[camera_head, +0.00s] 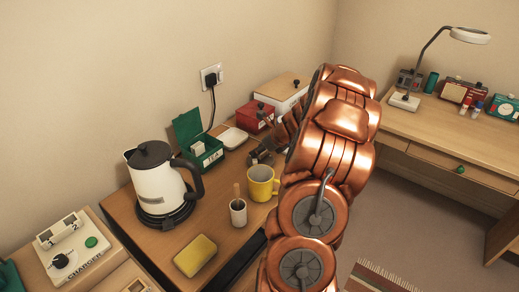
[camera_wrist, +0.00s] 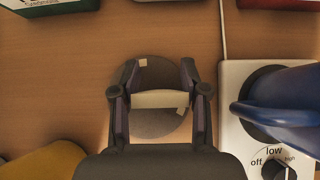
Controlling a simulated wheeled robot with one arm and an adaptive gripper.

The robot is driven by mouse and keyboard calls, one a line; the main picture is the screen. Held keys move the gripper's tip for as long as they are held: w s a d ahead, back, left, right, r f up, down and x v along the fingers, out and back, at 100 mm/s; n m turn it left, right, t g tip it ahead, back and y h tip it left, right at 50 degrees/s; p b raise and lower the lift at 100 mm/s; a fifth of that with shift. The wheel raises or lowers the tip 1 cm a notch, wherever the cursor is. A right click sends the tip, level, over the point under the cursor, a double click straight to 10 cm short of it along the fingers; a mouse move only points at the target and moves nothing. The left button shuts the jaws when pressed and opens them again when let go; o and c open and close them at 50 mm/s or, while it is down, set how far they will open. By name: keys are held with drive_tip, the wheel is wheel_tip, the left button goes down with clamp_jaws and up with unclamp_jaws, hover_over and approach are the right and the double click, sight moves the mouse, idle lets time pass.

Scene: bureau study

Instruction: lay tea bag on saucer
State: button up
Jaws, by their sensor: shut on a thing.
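My gripper (camera_wrist: 160,82) is shut on the pale, whitish tea bag (camera_wrist: 160,99), which spans between the two fingers in the wrist view. A dark round saucer (camera_wrist: 158,74) lies on the wooden desk directly beneath the tea bag and fingers. A small pale tag shows over the saucer's upper left part. I cannot tell whether the bag touches the saucer. In the head view my gripper (camera_head: 262,154) is a small dark shape beside my copper arm; the saucer and tea bag cannot be made out there.
A yellow mug (camera_head: 262,184) stands close to my gripper. A hotplate (camera_wrist: 230,128) with a blue pot (camera_wrist: 285,100) stands right of the saucer. A green box (camera_head: 199,142), white tray (camera_head: 229,136) and red box (camera_head: 252,116) line the back. A kettle (camera_head: 155,182) stands left.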

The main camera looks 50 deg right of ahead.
drive_tip(key=shift+f, duration=0.15)
drive_tip(key=o, duration=0.4)
drive_tip(key=shift+s+r, duration=0.2)
drive_tip(key=shift+r, duration=0.2)
drive_tip(key=b+v, duration=0.1)
drive_tip(key=v, duration=1)
drive_tip(key=shift+s+r, duration=0.15)
